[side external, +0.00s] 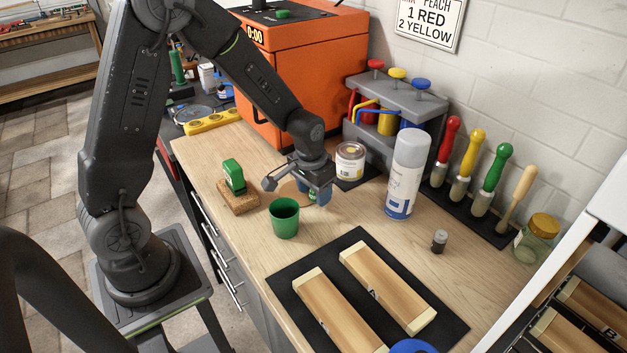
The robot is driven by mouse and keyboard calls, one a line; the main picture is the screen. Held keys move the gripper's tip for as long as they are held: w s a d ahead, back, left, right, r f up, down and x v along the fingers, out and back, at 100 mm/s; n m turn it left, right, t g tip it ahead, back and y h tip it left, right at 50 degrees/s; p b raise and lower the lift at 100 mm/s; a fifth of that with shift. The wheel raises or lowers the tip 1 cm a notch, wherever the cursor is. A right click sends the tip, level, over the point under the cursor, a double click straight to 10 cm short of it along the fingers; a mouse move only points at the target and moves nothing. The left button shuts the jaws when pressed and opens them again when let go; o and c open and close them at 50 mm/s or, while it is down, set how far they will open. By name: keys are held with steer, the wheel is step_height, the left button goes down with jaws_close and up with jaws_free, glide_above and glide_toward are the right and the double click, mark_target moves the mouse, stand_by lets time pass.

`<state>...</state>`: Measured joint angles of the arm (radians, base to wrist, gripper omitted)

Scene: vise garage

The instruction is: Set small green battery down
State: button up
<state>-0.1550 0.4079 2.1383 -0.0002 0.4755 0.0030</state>
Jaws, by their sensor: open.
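My gripper (312,186) is open, low over the wooden workbench, between a green cup (284,219) and a labelled can (350,160). A green item (234,176) stands on a brown block (239,198) left of the gripper, and another small green item (283,14) lies on top of the orange machine (300,65). I cannot tell whether either is the battery.
A white spray can (405,175) stands right of the gripper. A small dark cylinder (439,240) stands near it. A black mat (440,305) with two wooden blocks lies in front. Bare bench (345,221) lies between cup and spray can.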

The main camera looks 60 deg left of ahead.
step_height(320, 180, up, 12)
steer(key=s, duration=0.1)
steer(key=s+d+r+m+t, duration=0.1)
steer(key=s+d+r+t, duration=0.1)
steer(key=s, duration=0.6)
steer(key=s+d+r+t, duration=0.2)
steer(key=s+d+r, duration=0.2)
steer(key=s+r, duration=0.3)
steer(key=shift+s+m, duration=0.4)
steer(key=shift+s, duration=0.4)
